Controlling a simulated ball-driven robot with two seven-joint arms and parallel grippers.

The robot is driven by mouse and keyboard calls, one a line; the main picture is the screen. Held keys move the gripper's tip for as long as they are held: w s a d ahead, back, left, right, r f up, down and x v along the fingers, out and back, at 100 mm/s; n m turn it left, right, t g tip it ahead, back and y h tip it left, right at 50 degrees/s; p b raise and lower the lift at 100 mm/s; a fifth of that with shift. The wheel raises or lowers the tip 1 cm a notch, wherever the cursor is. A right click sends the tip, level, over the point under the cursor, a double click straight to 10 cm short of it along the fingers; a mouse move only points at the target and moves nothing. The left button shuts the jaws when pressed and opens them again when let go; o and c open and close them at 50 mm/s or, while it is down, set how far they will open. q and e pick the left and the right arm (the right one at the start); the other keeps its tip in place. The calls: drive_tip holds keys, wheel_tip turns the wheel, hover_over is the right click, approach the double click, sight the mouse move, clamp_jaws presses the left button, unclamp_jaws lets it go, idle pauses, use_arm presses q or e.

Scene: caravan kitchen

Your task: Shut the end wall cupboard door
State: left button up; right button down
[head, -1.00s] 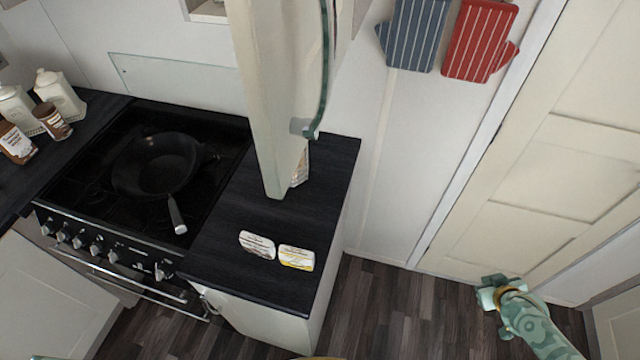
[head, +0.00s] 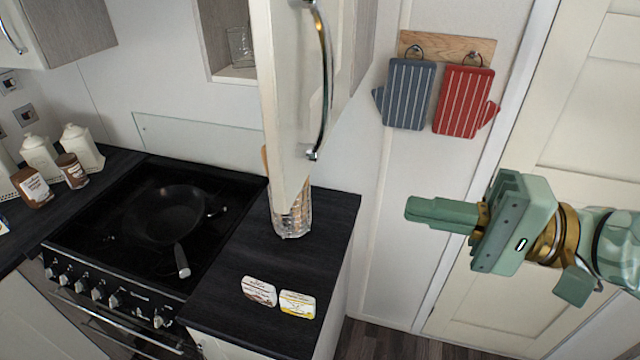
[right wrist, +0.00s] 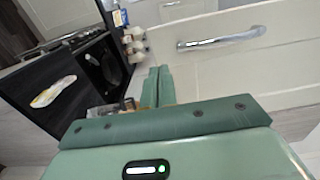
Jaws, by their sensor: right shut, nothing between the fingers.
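The end wall cupboard door (head: 286,85) hangs open in the head view, seen nearly edge-on above the dark worktop. Its curved metal handle (head: 325,80) is on its right side. A pale door face with a bar handle (right wrist: 222,40) also shows in the right wrist view. My right gripper (head: 410,209) is shut and empty, to the right of the door and lower than its handle, apart from it. Its closed fingers (right wrist: 157,85) point toward the pale door in the wrist view. My left gripper is not in view.
A cooker with a frying pan (head: 167,215) stands at the left. A glass jar (head: 291,215) and two small packets (head: 260,291) are on the worktop (head: 225,265). Blue (head: 408,95) and red (head: 464,100) oven mitts hang on the wall. Open space lies between gripper and door.

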drive_tip(key=p, duration=0.5)
approach(293, 187)
drive_tip(key=p+x, duration=0.3)
drive_tip(key=x, duration=0.2)
drive_tip(key=shift+w+a+r, duration=0.1)
drive_tip(key=shift+a+r, duration=0.1)
drive_tip(key=shift+w+a+f+p, duration=0.1)
drive_tip(key=shift+a+f+p, duration=0.1)
drive_tip(key=shift+a+p, duration=0.35)
drive_tip(key=shift+a, duration=0.15)
drive_tip(key=shift+w, duration=0.1)
